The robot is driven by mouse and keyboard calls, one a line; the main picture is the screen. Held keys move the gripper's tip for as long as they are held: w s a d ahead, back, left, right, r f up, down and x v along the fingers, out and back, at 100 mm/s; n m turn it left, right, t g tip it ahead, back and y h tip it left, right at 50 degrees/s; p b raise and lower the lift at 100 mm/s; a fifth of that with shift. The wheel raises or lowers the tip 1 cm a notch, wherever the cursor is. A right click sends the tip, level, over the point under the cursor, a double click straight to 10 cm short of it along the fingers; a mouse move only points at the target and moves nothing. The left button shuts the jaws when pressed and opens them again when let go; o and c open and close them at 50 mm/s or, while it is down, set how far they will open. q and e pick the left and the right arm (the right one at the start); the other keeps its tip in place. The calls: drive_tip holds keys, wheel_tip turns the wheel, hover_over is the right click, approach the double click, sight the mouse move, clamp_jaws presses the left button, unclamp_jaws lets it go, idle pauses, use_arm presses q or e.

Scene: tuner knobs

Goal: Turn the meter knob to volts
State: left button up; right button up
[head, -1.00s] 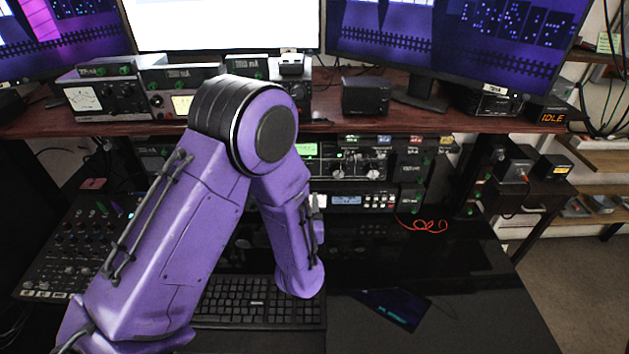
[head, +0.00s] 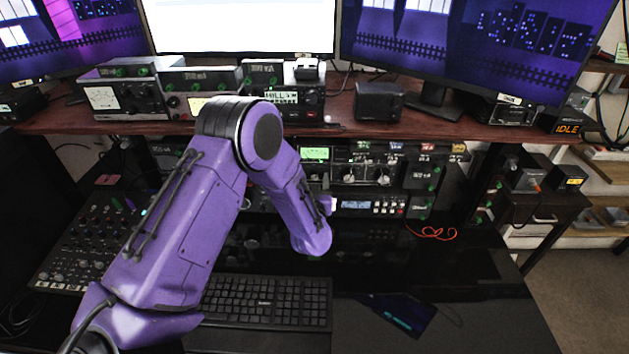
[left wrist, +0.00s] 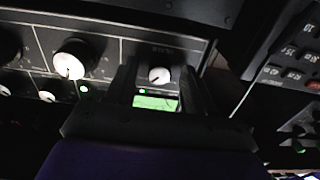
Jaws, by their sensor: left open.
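A small white knob (left wrist: 159,75) sits on a dark panel in the left wrist view, beside a lit green display (left wrist: 155,103). My left gripper (left wrist: 158,70) is open, with one dark finger on either side of this knob. I cannot tell whether the fingers touch it. The label by the knob is too blurred to read, so its setting is unclear. A larger white knob (left wrist: 75,58) lies to the left. In the head view my left forearm hides the fingers; the green display (head: 315,154) shows just above the arm. My right gripper is not in view.
The equipment rack (head: 385,172) stands under a wooden shelf (head: 345,118) that carries a small black box (head: 378,101). A keyboard (head: 265,302), a mixer (head: 85,240) and a dark tablet (head: 402,312) lie on the black desk. A red cable (head: 432,233) lies to the right.

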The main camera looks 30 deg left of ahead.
use_arm(q)
clamp_jaws()
drive_tip(key=shift+n, duration=0.5)
drive_tip(key=n+b, duration=0.1)
drive_tip(key=n, duration=0.2)
drive_tip(key=shift+f+b, duration=0.1)
drive_tip(key=shift+b, duration=0.3)
drive_tip(key=n+b, duration=0.2)
drive_tip(key=n, duration=0.2)
drive_tip(key=n+b, duration=0.2)
drive_tip(key=n, duration=0.3)
drive_tip(key=shift+n, duration=0.3)
drive_tip(key=shift+n+b, duration=0.85)
drive_tip(key=shift+n, duration=0.35)
